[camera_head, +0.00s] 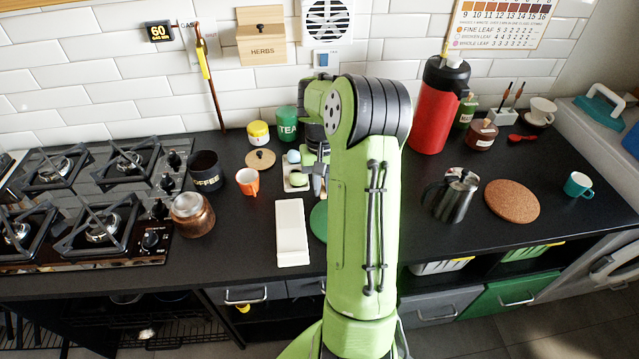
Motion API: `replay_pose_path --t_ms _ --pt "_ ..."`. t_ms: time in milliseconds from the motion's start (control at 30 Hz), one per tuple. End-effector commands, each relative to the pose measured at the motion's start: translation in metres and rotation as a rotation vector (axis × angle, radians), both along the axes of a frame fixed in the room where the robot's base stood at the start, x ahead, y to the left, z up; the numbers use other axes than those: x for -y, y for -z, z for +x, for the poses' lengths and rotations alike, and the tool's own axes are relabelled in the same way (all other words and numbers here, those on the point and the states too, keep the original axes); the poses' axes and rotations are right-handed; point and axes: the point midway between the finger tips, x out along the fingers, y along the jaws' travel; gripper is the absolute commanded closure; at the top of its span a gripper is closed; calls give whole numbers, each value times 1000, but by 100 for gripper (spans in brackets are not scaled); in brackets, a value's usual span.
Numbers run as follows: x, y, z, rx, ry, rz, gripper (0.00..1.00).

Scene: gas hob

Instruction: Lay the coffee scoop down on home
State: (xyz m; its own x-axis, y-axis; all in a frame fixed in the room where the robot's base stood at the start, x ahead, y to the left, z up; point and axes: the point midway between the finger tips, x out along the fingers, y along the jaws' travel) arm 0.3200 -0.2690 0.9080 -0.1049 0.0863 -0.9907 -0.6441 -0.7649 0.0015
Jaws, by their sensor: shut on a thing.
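My gripper (318,184) is low over the counter behind the green mat, beside a small tray with round items. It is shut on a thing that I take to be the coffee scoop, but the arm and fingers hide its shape. No spot marked as home can be read. A white rectangular tray (291,232) lies empty just left of my arm. A round green mat (319,222) is partly hidden behind my arm.
A small tray (290,187) with round items, an orange cup (248,181), a wooden lid (260,159) and a copper-coloured jar (192,215) stand left. A steel pitcher (456,194), cork mat (512,200) and red flask (438,105) stand right. The hob (95,205) is far left.

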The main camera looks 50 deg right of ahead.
Motion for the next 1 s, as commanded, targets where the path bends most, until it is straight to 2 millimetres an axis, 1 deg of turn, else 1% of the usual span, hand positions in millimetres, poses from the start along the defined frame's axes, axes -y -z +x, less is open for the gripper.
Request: replay_pose_path --t_ms 33,200,600,700,933,967,1000 --pt "0 7 0 -1 1 1 100" --pt "0 23 0 0 0 1 100" --pt "0 57 0 1 0 1 100" --pt "0 61 0 0 1 1 100" --pt "0 60 0 1 1 1 100" --pt "0 60 0 1 1 1 83" --pt "0 60 0 1 1 1 77"
